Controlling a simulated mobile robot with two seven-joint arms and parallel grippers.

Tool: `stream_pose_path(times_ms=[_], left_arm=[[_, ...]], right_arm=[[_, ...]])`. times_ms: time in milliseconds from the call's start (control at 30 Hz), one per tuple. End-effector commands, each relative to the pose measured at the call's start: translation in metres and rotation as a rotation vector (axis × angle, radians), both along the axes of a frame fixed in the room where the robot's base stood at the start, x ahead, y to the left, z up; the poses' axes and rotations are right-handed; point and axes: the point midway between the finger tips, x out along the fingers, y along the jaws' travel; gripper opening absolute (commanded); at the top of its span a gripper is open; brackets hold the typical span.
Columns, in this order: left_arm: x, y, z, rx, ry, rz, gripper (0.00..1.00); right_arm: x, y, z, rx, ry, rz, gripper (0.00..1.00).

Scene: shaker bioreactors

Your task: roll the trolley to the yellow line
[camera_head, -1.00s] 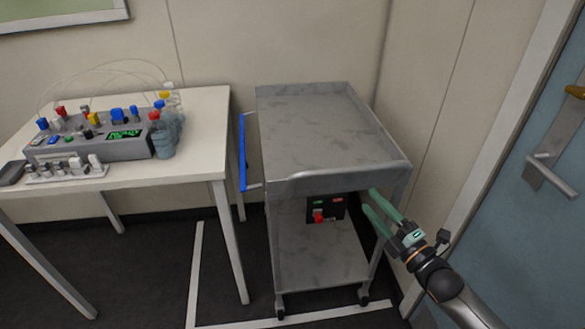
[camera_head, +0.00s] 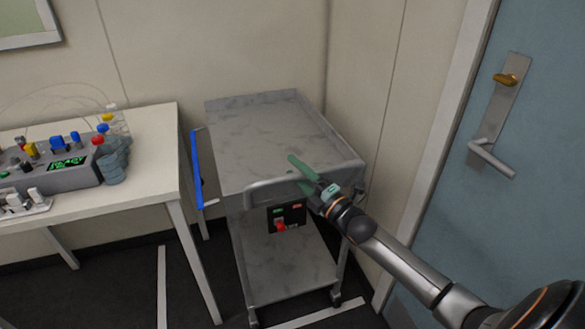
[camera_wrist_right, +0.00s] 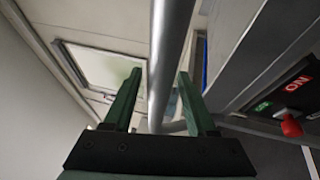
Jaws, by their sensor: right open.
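The grey two-shelf trolley (camera_head: 260,135) stands against the wall, right of the table. A rounded metal bar (camera_head: 300,178) runs along its front top edge. My right gripper (camera_head: 292,168) is at this bar, its green fingers open. In the right wrist view a metal bar (camera_wrist_right: 168,60) passes between the two open fingers (camera_wrist_right: 157,92); contact cannot be told. A blue bar (camera_head: 196,165) is on the trolley's left side. The floor lines in view look white (camera_head: 162,285), not yellow. My left gripper is out of view.
A white table (camera_head: 150,150) with a bioreactor unit (camera_head: 60,172) and bottles stands close on the left. A blue door (camera_head: 530,130) with a lever handle (camera_head: 490,158) is on the right. A dark box with a red switch (camera_head: 281,226) sits under the trolley's top.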

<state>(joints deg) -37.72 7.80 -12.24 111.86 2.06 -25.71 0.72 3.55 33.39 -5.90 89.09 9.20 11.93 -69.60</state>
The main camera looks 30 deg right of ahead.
Motion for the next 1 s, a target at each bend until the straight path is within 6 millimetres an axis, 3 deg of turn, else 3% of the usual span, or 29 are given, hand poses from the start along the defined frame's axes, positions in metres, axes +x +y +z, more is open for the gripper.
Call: stream_pose_path(times_ms=[200,500,1000], left_arm=[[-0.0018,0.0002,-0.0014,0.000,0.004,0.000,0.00],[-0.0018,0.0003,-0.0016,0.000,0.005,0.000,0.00],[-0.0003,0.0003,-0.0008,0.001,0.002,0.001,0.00]], right_arm=[[0.0126,0.0022,0.0023,0.001,0.000,0.000,0.57],[0.0136,0.0025,0.0023,0.001,0.001,0.000,0.57],[0.0134,0.0025,0.0023,0.001,0.000,0.000,0.01]])
